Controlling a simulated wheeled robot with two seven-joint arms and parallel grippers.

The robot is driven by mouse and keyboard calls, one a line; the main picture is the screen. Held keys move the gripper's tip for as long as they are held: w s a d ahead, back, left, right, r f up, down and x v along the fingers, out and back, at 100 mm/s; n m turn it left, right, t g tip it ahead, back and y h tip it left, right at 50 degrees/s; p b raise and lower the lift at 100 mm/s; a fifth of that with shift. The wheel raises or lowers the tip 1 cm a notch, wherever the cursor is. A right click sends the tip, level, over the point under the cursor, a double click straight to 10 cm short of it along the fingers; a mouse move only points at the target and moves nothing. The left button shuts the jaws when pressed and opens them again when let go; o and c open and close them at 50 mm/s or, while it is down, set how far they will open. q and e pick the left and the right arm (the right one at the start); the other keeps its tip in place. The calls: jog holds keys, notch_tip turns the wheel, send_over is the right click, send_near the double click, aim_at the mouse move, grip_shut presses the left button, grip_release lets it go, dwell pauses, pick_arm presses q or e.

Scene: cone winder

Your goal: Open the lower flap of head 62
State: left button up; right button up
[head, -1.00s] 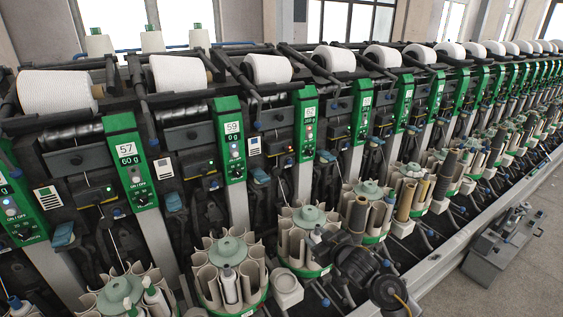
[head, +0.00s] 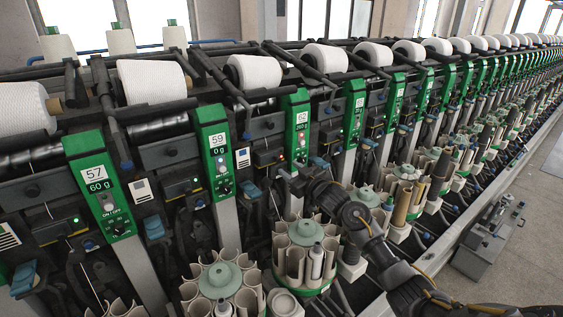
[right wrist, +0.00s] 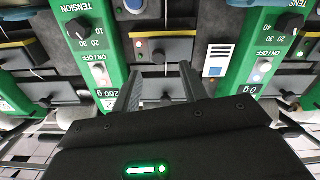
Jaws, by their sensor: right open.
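The green panel of head 62 (head: 299,122) stands in the middle of the head view. It also shows upside down at the left of the right wrist view (right wrist: 88,45). Left of this panel are a dark plate with a round knob (head: 268,125) and, below it, a dark box with a yellow edge (right wrist: 163,48) and a small red light. I cannot tell for sure which is the lower flap. My right gripper (head: 282,178) is before head 62, below this box. In the right wrist view its fingers (right wrist: 160,88) are apart, with nothing seen between them. My left gripper is out of view.
The green panel of head 59 (head: 216,150) is left of head 62, with a white label (head: 243,158) beside it. Round bobbin magazines (head: 305,233) stand below and in front. White yarn cones (head: 254,72) line the top.

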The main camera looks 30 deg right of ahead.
aim_at(280, 161)
jog(key=w, duration=0.4)
jog(key=shift+a+r+p, duration=0.1)
jog(key=shift+a+p, duration=0.1)
jog(key=shift+p, duration=0.1)
jog(key=shift+w, duration=0.35)
jog(key=shift+w+a, duration=0.1)
jog(key=shift+w, duration=0.35)
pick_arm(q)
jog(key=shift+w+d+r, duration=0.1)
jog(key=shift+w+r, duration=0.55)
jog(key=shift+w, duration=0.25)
pick_arm(e)
grip_shut()
